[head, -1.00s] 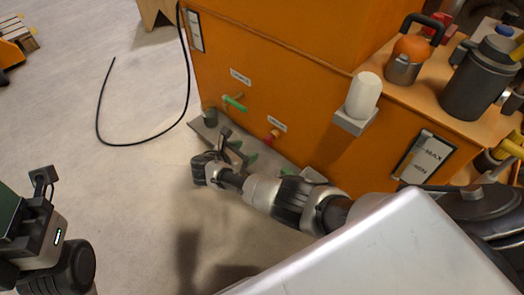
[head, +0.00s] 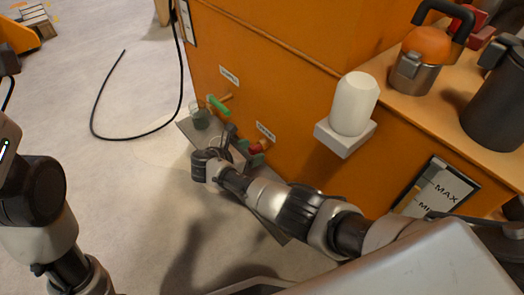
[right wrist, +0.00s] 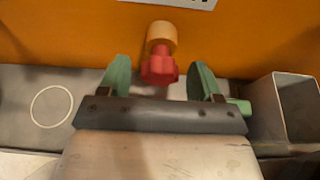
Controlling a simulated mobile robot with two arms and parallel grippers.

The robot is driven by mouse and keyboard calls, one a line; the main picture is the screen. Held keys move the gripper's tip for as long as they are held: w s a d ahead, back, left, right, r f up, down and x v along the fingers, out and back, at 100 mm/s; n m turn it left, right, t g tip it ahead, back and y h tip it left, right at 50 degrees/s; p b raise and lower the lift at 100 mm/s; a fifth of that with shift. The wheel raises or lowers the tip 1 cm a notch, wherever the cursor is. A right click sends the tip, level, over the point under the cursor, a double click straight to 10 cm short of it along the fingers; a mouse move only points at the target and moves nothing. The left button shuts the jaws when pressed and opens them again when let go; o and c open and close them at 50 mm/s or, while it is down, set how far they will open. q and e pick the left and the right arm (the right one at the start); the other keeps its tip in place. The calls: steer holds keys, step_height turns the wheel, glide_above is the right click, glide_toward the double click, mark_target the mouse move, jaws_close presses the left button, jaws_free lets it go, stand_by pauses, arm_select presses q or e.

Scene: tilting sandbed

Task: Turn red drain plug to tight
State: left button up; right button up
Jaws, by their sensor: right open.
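The red drain plug (right wrist: 160,66) sticks out from the orange wall on a tan round stub in the right wrist view. In the head view the plug (head: 257,147) shows low on the wall, partly hidden by my gripper. My right gripper (right wrist: 160,80) is open, with one green finger on each side of the plug. The plug lies at or just beyond the fingertips; I cannot tell whether they touch it. In the head view my right gripper (head: 243,150) is beside the plug, above the grey tray (head: 268,212). My left arm shows at the left edge, its gripper out of view.
A green-handled valve (head: 218,105) is on the wall left of the plug, above a small cup (head: 200,118). A white bottle (head: 355,103) sits on a wall bracket to the right. A black cable (head: 95,105) lies on the open floor.

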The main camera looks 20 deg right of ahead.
stand_by(0.3)
steer(key=c, duration=0.9)
